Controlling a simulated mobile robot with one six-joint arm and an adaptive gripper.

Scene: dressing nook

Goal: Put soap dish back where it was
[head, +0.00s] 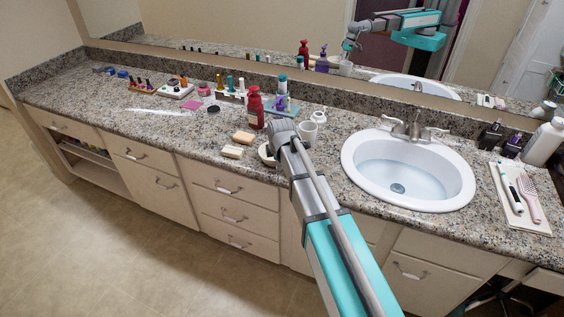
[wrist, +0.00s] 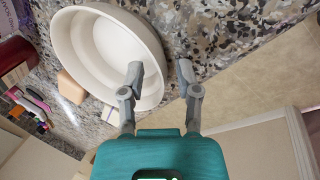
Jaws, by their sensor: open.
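The soap dish looks like the round, off-white bowl (wrist: 84,50) in the wrist view. In the head view only a sliver of the dish (head: 265,156) shows at the counter's front edge, the rest hidden behind my arm. My gripper (wrist: 160,72) is open, with the dish's rim between its fingers in the picture: the left finger overlaps the bowl's inside and the right finger is outside it. I cannot tell whether either finger touches the dish. In the head view my gripper (head: 280,130) is at the dish, its fingers hidden.
Two soap bars (head: 243,137) (head: 232,152) lie left of the dish. A red pump bottle (head: 255,108) stands behind, and a white cup (head: 307,133) is close on the right. The sink (head: 350,170) is further right. Open counter (head: 150,120) lies at left.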

